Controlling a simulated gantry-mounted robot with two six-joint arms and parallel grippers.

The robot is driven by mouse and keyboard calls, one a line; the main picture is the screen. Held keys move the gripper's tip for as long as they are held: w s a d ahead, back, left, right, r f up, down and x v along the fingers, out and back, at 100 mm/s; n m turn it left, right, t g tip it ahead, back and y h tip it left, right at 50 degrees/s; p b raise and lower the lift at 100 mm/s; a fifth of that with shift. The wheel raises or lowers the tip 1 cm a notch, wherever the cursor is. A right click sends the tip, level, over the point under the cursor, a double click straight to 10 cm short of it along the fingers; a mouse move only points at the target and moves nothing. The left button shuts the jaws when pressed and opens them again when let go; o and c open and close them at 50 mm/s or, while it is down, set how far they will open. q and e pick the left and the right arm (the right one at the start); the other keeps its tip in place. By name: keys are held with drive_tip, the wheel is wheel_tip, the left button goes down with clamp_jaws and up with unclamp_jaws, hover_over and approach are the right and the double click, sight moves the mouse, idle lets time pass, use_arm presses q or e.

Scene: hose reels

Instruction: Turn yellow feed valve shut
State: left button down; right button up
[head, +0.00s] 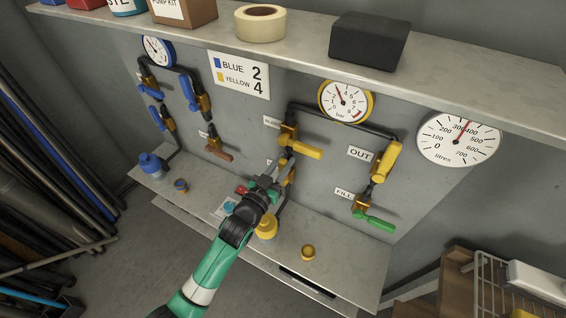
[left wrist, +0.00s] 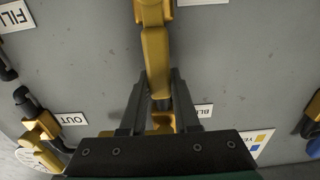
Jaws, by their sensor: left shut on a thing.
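The yellow feed valve is on the grey panel below the bleed valve; its brass body (head: 289,175) shows in the head view beside my gripper. Its yellow handle (left wrist: 156,62) runs down the left wrist view from the brass body at the top edge. My left gripper (head: 270,178) reaches up to it and is shut on the handle's end, with one finger on each side (left wrist: 160,88). In the head view the gripper hides most of the handle. The feed label is mostly covered. My right gripper is not in view.
The bleed valve's yellow lever (head: 304,150) sits close above my gripper. The out valve (head: 387,160) and green-handled fill valve (head: 374,221) are to the right. Blue valves (head: 201,102) are at left. A yellow coupling (head: 267,227) and brass knob (head: 308,252) stand on the lower ledge.

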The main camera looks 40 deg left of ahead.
use_arm(q)
drive_tip(key=shift+d, duration=0.15)
drive_tip(key=shift+w+d+f+m+b, duration=0.1)
drive_tip(key=shift+w+d+m+b, duration=0.1)
drive_tip(key=shift+d+m, duration=0.3)
drive_tip(key=shift+w+d+f+m+b, duration=0.15)
drive_tip(key=shift+d+m, duration=0.15)
drive_tip(key=shift+m, duration=0.4)
drive_tip(key=shift+w+d+f+m+b, duration=0.15)
drive_tip(key=shift+d+m+b, duration=0.2)
drive_tip(key=shift+d+m, duration=0.35)
drive_tip(key=d+m, duration=0.1)
drive_tip(key=d+f+m+b, duration=0.1)
drive_tip(key=m, duration=0.1)
drive_tip(key=f+m+b, duration=0.1)
drive_tip(key=shift+w+d+m, duration=0.35)
drive_tip(key=shift+d+m, duration=0.05)
drive_tip(key=f+m, duration=0.1)
drive_tip(key=d+f+m+b, duration=0.1)
drive_tip(key=m, duration=0.1)
drive_tip(key=d+f+m+b, duration=0.1)
drive_tip(key=shift+w+m, duration=0.3)
drive_tip(key=shift+d+f+m+b, duration=0.2)
drive_tip(key=shift+f+m+b, duration=0.4)
drive_tip(key=shift+f+m, duration=0.45)
drive_tip(key=shift+d+f+m+b, duration=0.1)
drive_tip(key=shift+f+m+b, duration=0.45)
drive_tip(key=shift+m, duration=0.8)
drive_tip(key=shift+f, duration=0.15)
